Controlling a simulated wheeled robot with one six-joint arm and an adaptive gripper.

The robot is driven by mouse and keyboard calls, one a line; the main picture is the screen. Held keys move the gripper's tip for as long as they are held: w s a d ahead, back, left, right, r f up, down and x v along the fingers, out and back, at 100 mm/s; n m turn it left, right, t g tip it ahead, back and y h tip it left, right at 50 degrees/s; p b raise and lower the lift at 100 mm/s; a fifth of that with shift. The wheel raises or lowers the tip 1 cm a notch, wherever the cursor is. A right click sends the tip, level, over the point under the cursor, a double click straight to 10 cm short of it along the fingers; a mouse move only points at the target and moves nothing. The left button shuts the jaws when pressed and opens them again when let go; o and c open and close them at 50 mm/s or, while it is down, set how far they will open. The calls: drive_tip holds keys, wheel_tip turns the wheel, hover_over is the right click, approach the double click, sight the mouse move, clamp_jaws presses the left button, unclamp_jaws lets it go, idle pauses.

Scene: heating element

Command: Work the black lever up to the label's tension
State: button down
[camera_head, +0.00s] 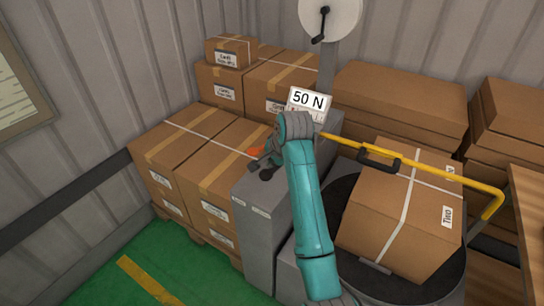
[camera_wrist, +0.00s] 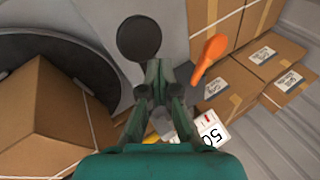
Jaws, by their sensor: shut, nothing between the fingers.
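The black lever shows as a round dark knob (camera_wrist: 139,38) in the wrist view, just beyond my fingertips. In the head view its knob (camera_head: 266,174) sits by the grey machine cabinet, close to my gripper (camera_head: 262,163). In the wrist view my gripper (camera_wrist: 157,68) is shut and empty, its tips beside the knob; I cannot tell whether they touch it. The lever's shaft is mostly hidden. The white label (camera_head: 310,98) reads "50 N" and stands on top of the cabinet; it also shows upside down in the wrist view (camera_wrist: 212,136).
An orange handle (camera_wrist: 208,57) is right of my fingers. The grey cabinet (camera_head: 262,218) is beside stacked cartons (camera_head: 160,150). A strapped carton (camera_head: 385,225) stands on a dark turntable (camera_head: 343,190), with a yellow bar (camera_head: 430,171) passing over it.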

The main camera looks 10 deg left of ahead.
drive_tip(key=shift+s+a+f, duration=0.1)
drive_tip(key=shift+s+f, duration=0.1)
drive_tip(key=shift+f, duration=0.3)
drive_tip(key=shift+s+f, duration=0.2)
drive_tip(key=shift+f, duration=0.3)
idle(1.3)
drive_tip(key=shift+r, duration=0.15)
drive_tip(key=shift+w+d+r, duration=0.15)
drive_tip(key=shift+w+r, duration=0.35)
drive_tip(key=shift+r, duration=0.65)
drive_tip(key=shift+w+d+r, duration=0.2)
drive_tip(key=shift+w+r, duration=0.25)
drive_tip(key=shift+r, duration=0.65)
drive_tip(key=shift+w+d+r, duration=0.15)
drive_tip(key=shift+w+r, duration=0.35)
drive_tip(key=shift+r, duration=0.65)
drive_tip(key=shift+r, duration=0.1)
drive_tip(key=shift+w+d+r, duration=0.1)
drive_tip(key=shift+w+r, duration=0.2)
drive_tip(key=shift+r, duration=0.45)
drive_tip(key=shift+w+d+r, duration=0.15)
drive_tip(key=shift+w+r, duration=0.2)
drive_tip(key=shift+r, duration=0.35)
drive_tip(key=shift+w+d+r, duration=0.1)
drive_tip(key=shift+w+r, duration=0.2)
drive_tip(key=shift+r, duration=0.45)
